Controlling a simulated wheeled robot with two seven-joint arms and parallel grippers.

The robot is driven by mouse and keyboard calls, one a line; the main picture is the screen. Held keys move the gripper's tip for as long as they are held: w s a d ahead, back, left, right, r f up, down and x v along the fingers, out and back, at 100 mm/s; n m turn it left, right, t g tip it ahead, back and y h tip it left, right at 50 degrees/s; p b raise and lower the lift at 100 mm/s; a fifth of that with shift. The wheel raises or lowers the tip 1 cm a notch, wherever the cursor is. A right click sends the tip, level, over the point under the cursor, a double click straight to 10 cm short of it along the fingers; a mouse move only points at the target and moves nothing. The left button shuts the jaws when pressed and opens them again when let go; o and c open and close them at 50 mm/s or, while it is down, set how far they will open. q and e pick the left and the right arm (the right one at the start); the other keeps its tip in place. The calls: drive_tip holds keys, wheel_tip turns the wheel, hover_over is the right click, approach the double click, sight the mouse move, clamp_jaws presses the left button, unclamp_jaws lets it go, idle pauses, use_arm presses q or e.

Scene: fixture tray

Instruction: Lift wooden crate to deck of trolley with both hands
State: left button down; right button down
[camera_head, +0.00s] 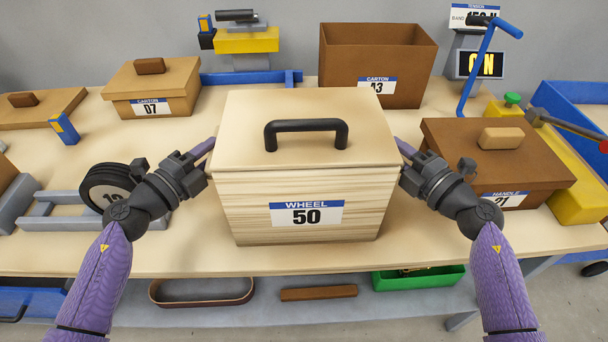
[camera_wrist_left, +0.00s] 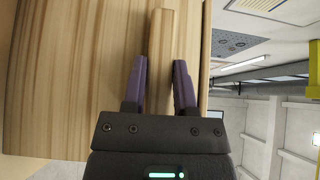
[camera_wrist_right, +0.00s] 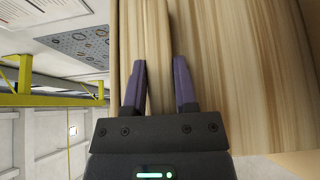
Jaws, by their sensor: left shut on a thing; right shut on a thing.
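The wooden crate (camera_head: 300,222) is pale, with a black handle (camera_head: 306,127) on its lid and a label reading WHEEL 50. It is upright and level at the middle of the workbench (camera_head: 210,255); I cannot tell whether its base touches the top. My left gripper (camera_head: 205,150) is at its left side, shut on a wooden side strip (camera_wrist_left: 160,35) that shows between the fingers. My right gripper (camera_head: 405,150) is at its right side, shut on the matching strip (camera_wrist_right: 154,35). The fingertips are mostly hidden in the head view.
Cartons stand behind and beside the crate: carton 07 (camera_head: 178,78), carton 43 (camera_head: 350,55) and brown box 21 (camera_head: 460,150). A green bin (camera_head: 450,280) sits below.

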drive_tip(key=shift+f, duration=0.1)
wheel_tip(320, 180, up, 10)
drive_tip(key=p, duration=0.8)
drive_tip(key=shift+w, duration=0.1)
